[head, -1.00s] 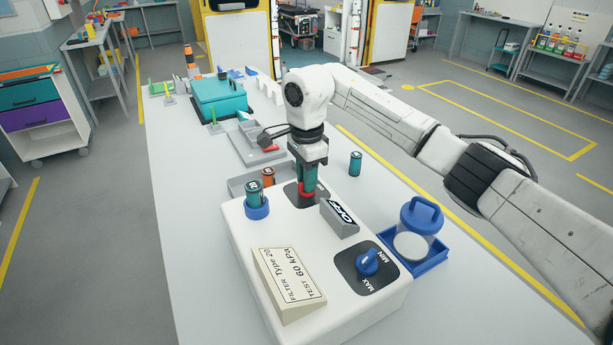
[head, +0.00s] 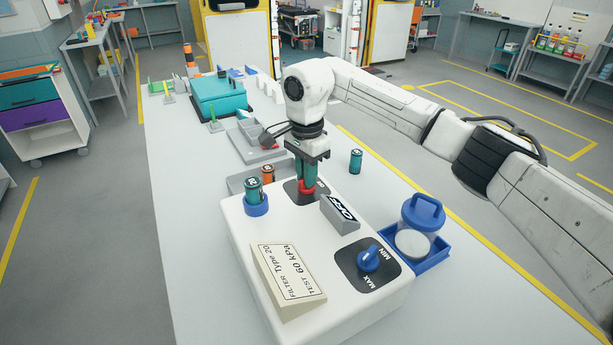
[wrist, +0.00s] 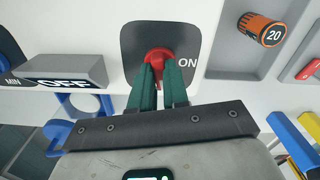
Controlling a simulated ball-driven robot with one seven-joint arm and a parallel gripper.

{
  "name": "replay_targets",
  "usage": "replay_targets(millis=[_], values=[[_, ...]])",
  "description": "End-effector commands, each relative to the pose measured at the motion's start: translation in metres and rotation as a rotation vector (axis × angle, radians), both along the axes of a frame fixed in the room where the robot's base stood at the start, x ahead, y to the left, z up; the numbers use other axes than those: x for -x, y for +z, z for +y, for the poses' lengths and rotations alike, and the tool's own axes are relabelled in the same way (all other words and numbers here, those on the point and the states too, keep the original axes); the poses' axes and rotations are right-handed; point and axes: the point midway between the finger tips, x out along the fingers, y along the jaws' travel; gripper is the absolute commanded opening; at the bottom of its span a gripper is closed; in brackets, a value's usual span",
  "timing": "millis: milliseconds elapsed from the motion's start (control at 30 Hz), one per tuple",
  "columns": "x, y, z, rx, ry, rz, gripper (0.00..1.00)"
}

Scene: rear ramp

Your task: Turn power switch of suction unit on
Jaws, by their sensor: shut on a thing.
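The suction unit (head: 235,235) is a white box on the bench. Its red power switch (head: 308,188) sits on a dark plate at the unit's far side; the switch also shows in the wrist view (wrist: 158,54). My gripper (head: 306,183) comes down from above, its green fingers (wrist: 158,75) closed around the red switch. The fingers hide part of the switch. An "ON" label (wrist: 187,62) is right beside the switch in the wrist view. A grey wedge with a black "OFF" sign (head: 340,213) stands on the unit near the switch.
A blue MIN/MAX dial (head: 369,259) and a filter label plate (head: 287,282) are on the unit. A teal canister (head: 254,190) stands in a blue ring. A blue-lidded jar (head: 421,216) sits in a blue tray. Another teal canister (head: 355,161) stands behind, on clear bench.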

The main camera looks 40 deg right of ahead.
Motion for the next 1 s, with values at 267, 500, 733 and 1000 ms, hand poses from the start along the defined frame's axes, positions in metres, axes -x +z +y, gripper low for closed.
replay_targets(millis=[267,500,733,1000], values=[[-0.0005,-0.0007,-0.0011,0.004,0.26,-0.002,0.0],[-0.0004,0.0,-0.001,0.002,0.488,-0.001,0.0],[-0.0005,0.0003,-0.0006,0.002,0.706,-0.001,0.0],[-0.0005,0.0009,-0.0004,0.001,0.959,-0.001,0.0]])
